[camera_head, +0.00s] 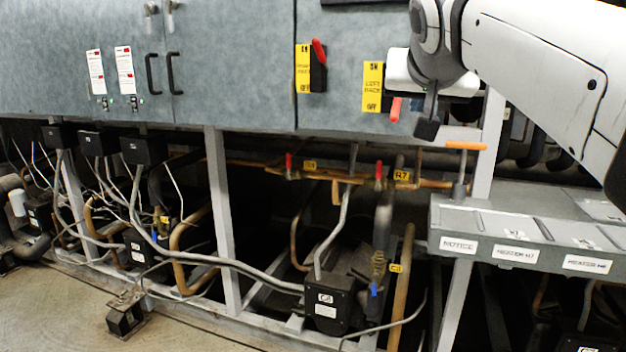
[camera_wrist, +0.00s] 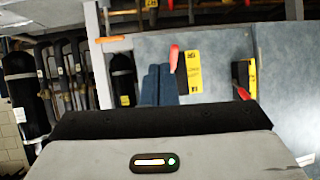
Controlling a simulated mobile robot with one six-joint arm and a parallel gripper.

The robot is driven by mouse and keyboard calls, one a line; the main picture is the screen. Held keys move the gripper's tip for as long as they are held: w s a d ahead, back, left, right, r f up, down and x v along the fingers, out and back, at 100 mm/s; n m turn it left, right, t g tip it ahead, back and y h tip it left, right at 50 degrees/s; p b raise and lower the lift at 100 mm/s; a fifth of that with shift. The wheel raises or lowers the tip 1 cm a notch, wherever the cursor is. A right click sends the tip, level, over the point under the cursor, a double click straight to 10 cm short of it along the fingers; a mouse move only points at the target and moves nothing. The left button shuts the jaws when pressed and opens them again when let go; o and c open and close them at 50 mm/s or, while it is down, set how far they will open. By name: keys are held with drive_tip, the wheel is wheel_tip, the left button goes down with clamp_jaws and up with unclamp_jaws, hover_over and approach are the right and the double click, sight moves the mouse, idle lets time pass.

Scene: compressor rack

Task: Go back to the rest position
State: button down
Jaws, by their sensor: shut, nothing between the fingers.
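My gripper (camera_head: 427,128) hangs at the end of my white arm at the upper right of the head view, in front of the grey cabinet (camera_head: 225,60) and just right of the right switch. In the wrist view my gripper (camera_wrist: 158,72) shows two blue-grey fingers together, shut and empty. The right switch's red handle (camera_head: 395,110) points down beside its yellow label (camera_head: 373,86); my wrist hides part of this switch. The left switch's red handle (camera_head: 319,52) tilts up beside its yellow label (camera_head: 303,70). A red handle (camera_wrist: 174,58) appears beside the fingertips in the wrist view; contact cannot be told.
A grey ledge (camera_head: 530,222) with labelled panels juts out at the right below my arm. Under the cabinet are pipes with red valve handles (camera_head: 289,162), hoses and a black compressor box (camera_head: 333,303). Open floor (camera_head: 60,310) lies at the lower left.

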drive_tip(key=s+f+n+g+y+p, duration=0.1)
drive_tip(key=s+f+g+p, duration=0.3)
drive_tip(key=s+f+p, duration=0.3)
drive_tip(key=s+a+f+n+g+y+p, duration=0.1)
drive_tip(key=s+f+g+p, duration=0.4)
drive_tip(key=f, duration=1.2)
drive_tip(key=s+p, duration=0.3)
drive_tip(key=s, duration=0.3)
drive_tip(key=shift+s+f+n+g+p, duration=0.2)
drive_tip(key=shift+f+n+g+p, duration=0.1)
drive_tip(key=shift+f+n, duration=0.1)
